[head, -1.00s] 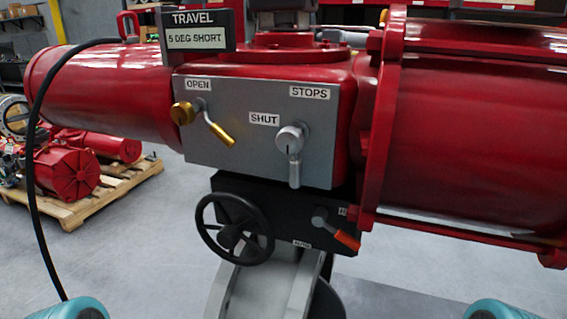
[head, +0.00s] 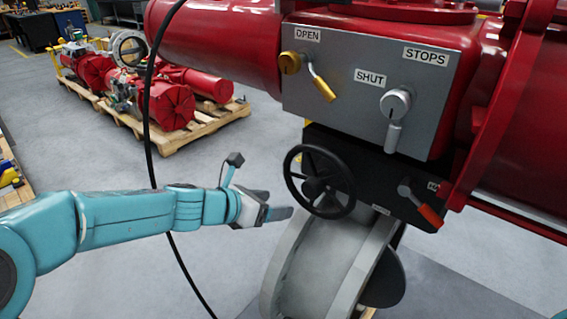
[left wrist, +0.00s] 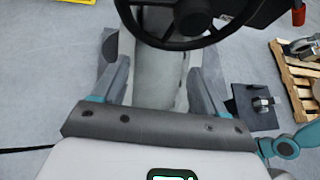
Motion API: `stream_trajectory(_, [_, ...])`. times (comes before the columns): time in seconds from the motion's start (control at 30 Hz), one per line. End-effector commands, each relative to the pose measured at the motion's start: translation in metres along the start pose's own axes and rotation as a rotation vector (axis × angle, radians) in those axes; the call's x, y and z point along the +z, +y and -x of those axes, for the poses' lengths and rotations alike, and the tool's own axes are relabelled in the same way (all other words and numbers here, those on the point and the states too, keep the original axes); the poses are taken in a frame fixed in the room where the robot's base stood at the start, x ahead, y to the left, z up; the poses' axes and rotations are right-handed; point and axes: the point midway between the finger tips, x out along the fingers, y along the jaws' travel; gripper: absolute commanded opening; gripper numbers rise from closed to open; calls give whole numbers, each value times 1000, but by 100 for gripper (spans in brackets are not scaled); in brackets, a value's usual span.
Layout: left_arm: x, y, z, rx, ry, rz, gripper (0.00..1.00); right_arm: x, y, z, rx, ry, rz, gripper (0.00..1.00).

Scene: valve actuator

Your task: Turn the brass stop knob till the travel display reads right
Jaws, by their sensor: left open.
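The brass stop knob (head: 291,62) with its brass-tipped lever (head: 322,87) sits under the OPEN label on the grey plate (head: 350,105) of the red actuator. The silver SHUT knob (head: 395,104) with its lever hanging down is to its right. The travel display is out of the head view now. My left gripper (head: 280,213) is low and left of the plate, just left of the black handwheel (head: 320,181), apart from the brass knob. In the left wrist view its two fingers (left wrist: 160,92) are spread with nothing held between them. My right gripper is not in view.
The black handwheel also shows ahead of the fingers in the left wrist view (left wrist: 190,38). A black cable (head: 149,110) hangs behind my left arm. A pallet (head: 215,121) with red actuators stands at the back left.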

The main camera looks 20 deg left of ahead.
Motion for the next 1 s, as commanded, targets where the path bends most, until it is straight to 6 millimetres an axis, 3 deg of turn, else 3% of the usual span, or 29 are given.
stream_trajectory(0.03, [55,5,37,36,-128,23,72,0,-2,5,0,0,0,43])
stream_trajectory(0.1, [111,7,86,74,-276,30,72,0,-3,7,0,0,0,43])
stream_trajectory(0.2, [164,4,150,126,-427,2,72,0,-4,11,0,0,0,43])
stream_trajectory(0.3, [187,-3,190,157,-502,-37,72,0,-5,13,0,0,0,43])
stream_trajectory(0.4, [196,-8,206,166,-532,-53,72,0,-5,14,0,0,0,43])
stream_trajectory(0.57, [205,-7,191,163,-533,-56,72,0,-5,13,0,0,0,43])
stream_trajectory(1.0, [258,8,104,164,-530,-56,72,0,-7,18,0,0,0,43])
